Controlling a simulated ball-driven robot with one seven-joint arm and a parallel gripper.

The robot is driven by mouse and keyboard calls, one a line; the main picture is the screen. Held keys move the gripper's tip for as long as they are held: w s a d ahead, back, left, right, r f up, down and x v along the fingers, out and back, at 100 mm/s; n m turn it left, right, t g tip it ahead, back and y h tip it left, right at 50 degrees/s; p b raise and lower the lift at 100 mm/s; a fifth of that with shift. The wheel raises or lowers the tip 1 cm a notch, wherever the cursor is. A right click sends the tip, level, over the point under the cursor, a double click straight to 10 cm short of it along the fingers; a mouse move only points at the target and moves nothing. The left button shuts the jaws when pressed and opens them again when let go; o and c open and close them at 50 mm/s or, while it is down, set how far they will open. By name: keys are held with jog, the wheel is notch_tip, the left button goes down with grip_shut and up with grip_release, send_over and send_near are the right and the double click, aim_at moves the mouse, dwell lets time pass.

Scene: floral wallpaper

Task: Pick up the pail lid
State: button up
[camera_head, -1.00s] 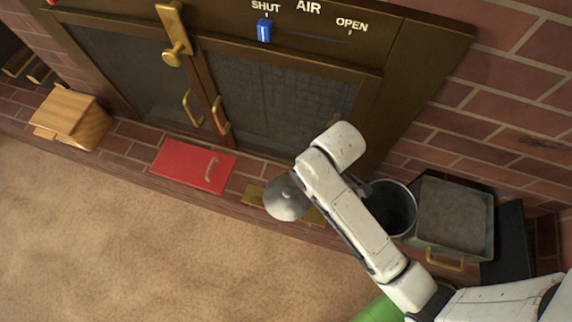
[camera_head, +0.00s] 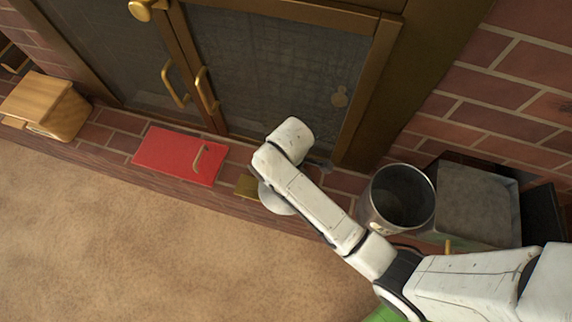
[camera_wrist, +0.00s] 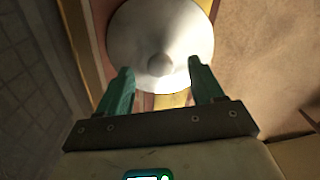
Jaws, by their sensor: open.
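The pail lid is a pale grey metal disc with a round knob at its centre. In the wrist view the lid (camera_wrist: 150,25) lies just beyond my fingers, over a yellow strip. In the head view the lid (camera_head: 276,203) is on the brick hearth, partly hidden by my arm. My gripper (camera_wrist: 160,76) is open and empty, with teal fingers pointing at the lid and the knob lined up between their tips. Whether the fingers touch the lid is unclear. In the head view my arm hides the fingers. The open metal pail (camera_head: 368,212) stands upright to the right.
A red panel with a handle (camera_head: 170,158) and a wooden box (camera_head: 68,113) lie left along the hearth. A grey box (camera_head: 478,205) stands right of the pail. Glass stove doors (camera_head: 270,75) rise behind. The tan carpet (camera_head: 130,250) in front is clear.

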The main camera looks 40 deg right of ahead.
aim_at(274, 204)
jog(key=f+b, duration=0.1)
jog(key=f, duration=0.2)
jog(key=f+b, duration=0.1)
jog(key=f, duration=0.1)
jog(key=shift+w+a+b, duration=0.25)
jog(key=shift+b, duration=0.05)
jog(key=c, duration=1.2)
